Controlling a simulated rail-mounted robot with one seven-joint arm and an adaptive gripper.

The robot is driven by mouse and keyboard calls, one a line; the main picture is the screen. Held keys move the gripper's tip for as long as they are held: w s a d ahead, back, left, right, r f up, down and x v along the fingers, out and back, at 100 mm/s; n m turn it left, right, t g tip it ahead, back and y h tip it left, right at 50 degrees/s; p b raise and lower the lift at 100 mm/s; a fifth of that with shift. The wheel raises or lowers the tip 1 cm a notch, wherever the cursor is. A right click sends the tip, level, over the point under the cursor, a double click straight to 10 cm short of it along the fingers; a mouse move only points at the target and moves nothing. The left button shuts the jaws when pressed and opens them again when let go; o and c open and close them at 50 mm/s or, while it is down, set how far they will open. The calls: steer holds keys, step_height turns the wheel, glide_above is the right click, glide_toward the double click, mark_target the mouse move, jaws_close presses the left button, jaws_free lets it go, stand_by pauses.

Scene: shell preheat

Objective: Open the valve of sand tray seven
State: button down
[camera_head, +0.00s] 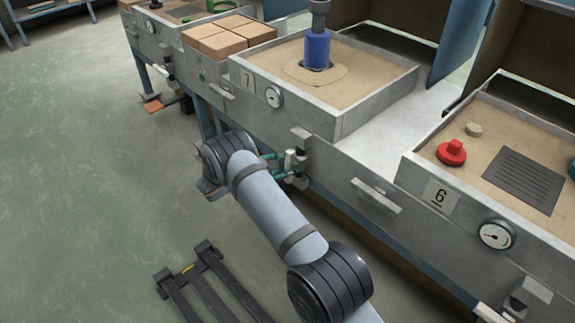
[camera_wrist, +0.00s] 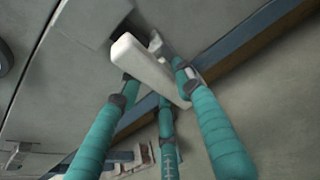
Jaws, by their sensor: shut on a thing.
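Sand tray seven (camera_head: 385,88) is the sand-filled tray at the upper middle of the head view, with a "7" label (camera_head: 248,82) and a round gauge (camera_head: 273,96) on its front. Its valve (camera_head: 301,140) is on the bench front below the tray's near corner. My gripper (camera_head: 290,166) is at this valve, its teal fingers around the handle. In the wrist view, my gripper (camera_wrist: 157,78) is shut on the pale valve handle (camera_wrist: 143,62), which lies slantwise between the fingers. The fingers partly hide the handle.
A blue cylinder (camera_head: 317,50) stands in tray seven's sand. Brick-coloured blocks (camera_head: 228,38) lie to its left. Tray six, with a "6" label (camera_head: 440,196) and a red knob (camera_head: 451,152), is at the right. A dark rack (camera_head: 205,285) is on the floor; the floor at left is clear.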

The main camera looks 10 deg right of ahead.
steer(key=shift+s+a+f, duration=0.1)
steer(key=shift+s+f, duration=0.05)
steer(key=c, duration=1.5)
jaws_free()
steer(key=shift+o, duration=0.8)
steer(key=v, duration=1.2)
